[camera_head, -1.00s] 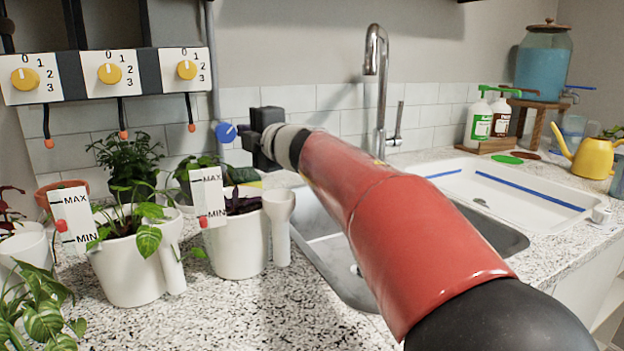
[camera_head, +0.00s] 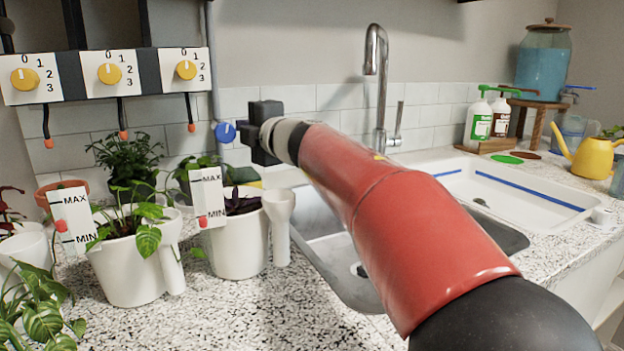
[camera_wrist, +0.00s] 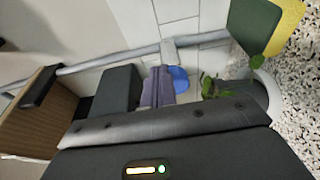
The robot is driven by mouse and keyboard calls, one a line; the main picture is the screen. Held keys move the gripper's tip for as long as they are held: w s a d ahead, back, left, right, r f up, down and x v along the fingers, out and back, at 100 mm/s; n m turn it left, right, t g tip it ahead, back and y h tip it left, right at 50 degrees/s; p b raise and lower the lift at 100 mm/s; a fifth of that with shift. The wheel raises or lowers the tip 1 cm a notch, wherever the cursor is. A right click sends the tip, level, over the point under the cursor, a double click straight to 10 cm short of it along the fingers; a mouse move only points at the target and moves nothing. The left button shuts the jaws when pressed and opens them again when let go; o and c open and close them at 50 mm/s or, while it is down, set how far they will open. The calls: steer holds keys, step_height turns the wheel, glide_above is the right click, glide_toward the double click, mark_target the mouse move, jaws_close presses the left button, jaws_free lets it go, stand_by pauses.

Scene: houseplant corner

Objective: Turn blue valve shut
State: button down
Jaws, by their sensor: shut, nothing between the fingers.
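The blue valve (camera_head: 225,132) is a small round blue knob on the grey pipe at the wall, left of the sink. In the wrist view it shows as a blue disc (camera_wrist: 180,78) on the pipe, partly hidden behind my fingers. My gripper (camera_head: 240,131) is at the knob's right side, with its fingers pointing left towards it. In the wrist view the fingers (camera_wrist: 161,78) are together, with nothing between them, and overlap the edge of the disc. I cannot tell whether they touch it.
Potted plants in white pots (camera_head: 238,243) stand on the speckled counter below. Yellow dials on white panels (camera_head: 109,75) hang at the upper left. The sink (camera_head: 335,250) and tap (camera_head: 378,85) are on the right. A yellow watering can (camera_head: 590,152) is at the far right.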

steer(key=shift+r, duration=0.1)
steer(key=v, duration=0.6)
steer(key=shift+s+a, duration=0.3)
steer(key=shift+a, duration=0.15)
